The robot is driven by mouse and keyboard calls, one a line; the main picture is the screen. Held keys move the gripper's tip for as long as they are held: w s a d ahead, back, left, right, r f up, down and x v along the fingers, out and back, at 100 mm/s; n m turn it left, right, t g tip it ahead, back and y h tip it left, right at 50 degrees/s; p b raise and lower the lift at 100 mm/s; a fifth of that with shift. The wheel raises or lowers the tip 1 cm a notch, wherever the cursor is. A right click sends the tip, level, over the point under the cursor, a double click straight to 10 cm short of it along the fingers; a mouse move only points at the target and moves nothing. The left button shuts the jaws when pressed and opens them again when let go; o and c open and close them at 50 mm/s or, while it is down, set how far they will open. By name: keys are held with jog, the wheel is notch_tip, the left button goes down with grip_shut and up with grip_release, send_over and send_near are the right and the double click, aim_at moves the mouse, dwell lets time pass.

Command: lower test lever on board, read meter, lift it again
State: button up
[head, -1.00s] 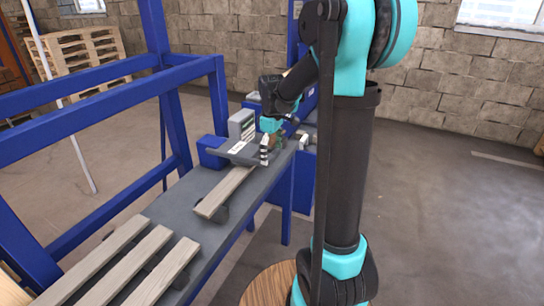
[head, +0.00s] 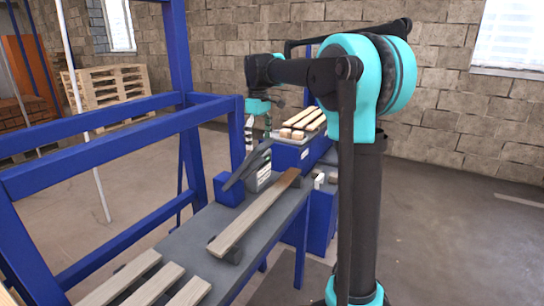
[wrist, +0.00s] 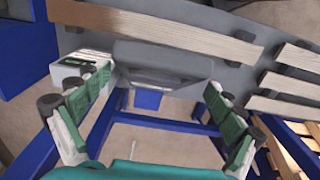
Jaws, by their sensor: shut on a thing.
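The test lever (head: 243,172) is a dark grey plate, tilted steeply up from its blue mount (head: 228,191). In the wrist view the lever (wrist: 165,62) spans the gap between my fingertips. My gripper (head: 262,138) is at its upper end; the wrist view shows the gripper (wrist: 160,88) with fingers wide apart, shut on the lever. The wooden board (head: 255,215) lies on the grey bench, below and apart from the lever; it also shows in the wrist view (wrist: 160,28). The meter (head: 262,178) is a grey box behind the lever, also in the wrist view (wrist: 82,62); its reading is too small to tell.
Blue gantry frame bars (head: 100,125) stand left of the bench (head: 190,245). More boards (head: 150,285) lie at the bench's near end. A blue unit with stacked slats (head: 300,128) stands behind. Pallets (head: 110,85) stand at the back left. Floor at right is clear.

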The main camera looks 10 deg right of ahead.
jog(key=w+a+r, duration=0.3)
jog(key=w+a, duration=0.1)
jog(key=a, duration=0.2)
jog(key=shift+w+a, duration=0.4)
jog(key=shift+w+a+r, duration=0.15)
jog(key=shift+w+a, duration=0.45)
jog(key=shift+a, duration=0.2)
grip_shut()
jog(key=c, duration=0.9)
grip_release()
jog(key=shift+w+a, duration=0.2)
jog(key=shift+o, duration=1.1)
jog(key=shift+s+d+r, duration=0.1)
jog(key=shift+d, duration=0.05)
jog(key=o, duration=2)
notch_tip(320, 180, up, 12)
